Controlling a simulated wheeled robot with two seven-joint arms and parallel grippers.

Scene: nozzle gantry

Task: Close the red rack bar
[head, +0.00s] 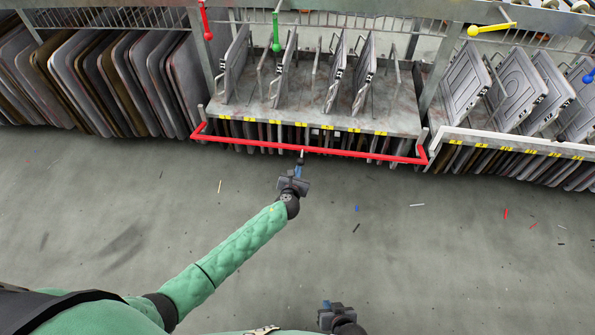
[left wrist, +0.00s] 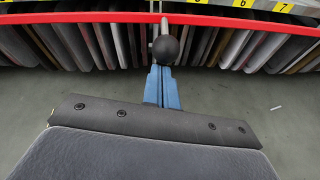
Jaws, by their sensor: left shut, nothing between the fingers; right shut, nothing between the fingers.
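The red rack bar (head: 350,153) runs level along the front of the middle rack, standing out a little from the shelf edge, with short side arms going back to posts at both ends. It also crosses the top of the left wrist view (left wrist: 90,18). A pale stem with a black ball knob (left wrist: 166,48) sits at its middle. My left gripper (head: 298,171) is shut at the knob; its blue fingertips (left wrist: 162,86) appear right by or against the ball, with nothing between them. Whether they touch is unclear. My right gripper (head: 326,305) is shut and empty, low in the head view.
The rack shelf (head: 300,118) carries several upright grey plates, with more plates below behind the bar. A white bar (head: 520,145) fronts the right rack. Red (head: 207,30), green (head: 276,40) and yellow (head: 480,29) levers hang above. The floor is clear except for small scraps.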

